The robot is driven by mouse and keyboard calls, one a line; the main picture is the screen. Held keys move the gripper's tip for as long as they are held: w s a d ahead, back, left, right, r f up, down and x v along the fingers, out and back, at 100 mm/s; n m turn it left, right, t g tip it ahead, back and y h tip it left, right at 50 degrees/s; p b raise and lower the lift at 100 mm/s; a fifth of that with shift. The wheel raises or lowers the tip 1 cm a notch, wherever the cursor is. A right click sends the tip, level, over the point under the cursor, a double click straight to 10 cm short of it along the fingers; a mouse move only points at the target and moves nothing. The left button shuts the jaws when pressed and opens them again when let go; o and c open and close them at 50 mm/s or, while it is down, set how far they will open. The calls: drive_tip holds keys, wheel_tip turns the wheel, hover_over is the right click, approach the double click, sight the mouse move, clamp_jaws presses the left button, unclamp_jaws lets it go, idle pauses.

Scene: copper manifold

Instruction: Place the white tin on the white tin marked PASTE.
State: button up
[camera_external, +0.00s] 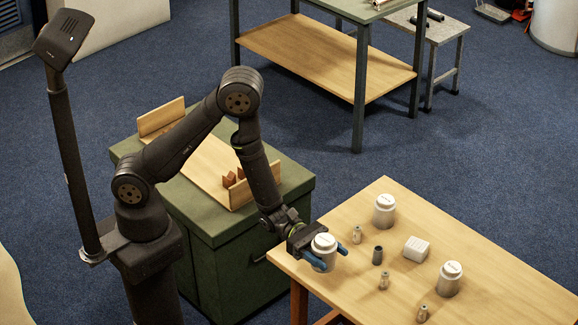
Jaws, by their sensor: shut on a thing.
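My gripper (329,256) has blue fingers, one on each side of a white tin (323,243), and is shut on it. The held tin is upright at the left end of the wooden table (497,292); I cannot tell whether it touches the tabletop. Two similar white tins stand upright on the table: one at the back (384,212) and one at the right front (449,281). Both are apart from my gripper. Marks on the lids are too small to read, so I cannot tell which tin says PASTE.
A white ribbed block (416,249) lies between the tins. A dark small cylinder (377,255) and several small metal ones (384,281) stand around it. A green cabinet (232,270) with a wooden tray (205,165) is to the left. The table's right part is clear.

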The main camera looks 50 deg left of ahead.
drive_tip(key=w+d+r+n+t, duration=0.1)
drive_tip(key=w+d+r+t, duration=0.15)
drive_tip(key=w+d, duration=0.45)
drive_tip(key=w+d+r+n+t, duration=0.15)
drive_tip(key=d+r, duration=0.25)
drive_tip(key=d, duration=0.6)
drive_tip(key=w+d+r+n+t, duration=0.1)
drive_tip(key=w+d+r, duration=0.2)
drive_tip(key=w+d, duration=0.45)
hover_over(458, 269)
drive_tip(key=shift+y, duration=0.4)
wheel_tip(458, 269, down, 7)
drive_tip(key=shift+r, duration=0.2)
drive_tip(key=shift+f, duration=1.9)
drive_tip(key=shift+f, duration=0.15)
drive_tip(key=o, duration=1.2)
drive_tip(key=shift+c, duration=0.2)
